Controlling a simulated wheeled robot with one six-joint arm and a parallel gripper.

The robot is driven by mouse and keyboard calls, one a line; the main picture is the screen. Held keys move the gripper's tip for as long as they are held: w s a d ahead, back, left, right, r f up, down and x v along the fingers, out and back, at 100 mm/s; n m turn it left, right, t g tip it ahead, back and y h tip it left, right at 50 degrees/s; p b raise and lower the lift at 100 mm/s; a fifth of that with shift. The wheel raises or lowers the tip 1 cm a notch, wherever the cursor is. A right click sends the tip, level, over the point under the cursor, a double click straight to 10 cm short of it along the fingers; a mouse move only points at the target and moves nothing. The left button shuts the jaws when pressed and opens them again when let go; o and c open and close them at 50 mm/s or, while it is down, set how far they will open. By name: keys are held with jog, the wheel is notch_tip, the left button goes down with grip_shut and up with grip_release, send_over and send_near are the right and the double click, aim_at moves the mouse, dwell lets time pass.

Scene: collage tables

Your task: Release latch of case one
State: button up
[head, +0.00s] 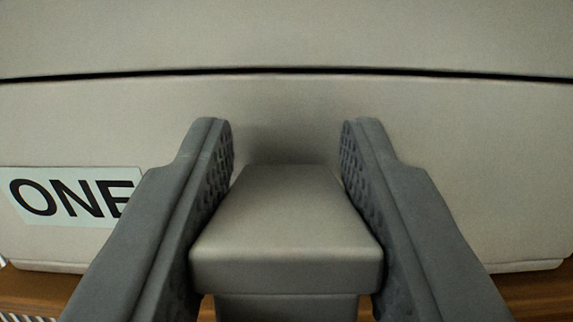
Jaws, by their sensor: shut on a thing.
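Case one (480,130) is a pale grey-beige case that fills most of the head view. A dark seam runs across it between its upper and lower parts. A white label reading "ONE" (70,197) is on its front at the left, partly hidden by my left finger. The latch (285,225) is a grey-beige block sticking out from the middle of the front, below the seam. My gripper (287,150) is shut on the latch, with one dark grey textured finger on each side of it. The lower part of the latch runs out of the picture.
A brown wooden surface (525,285) shows below the case at the bottom right, and also at the bottom left. A striped thing (12,317) shows in the bottom left corner, too little of it to identify.

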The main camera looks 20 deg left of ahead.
jog(key=shift+s+d+f+t, duration=0.1)
jog(key=shift+s+f+t, duration=0.1)
jog(key=shift+f+t, duration=0.4)
jog(key=shift+r, duration=0.1)
jog(key=o, duration=0.8)
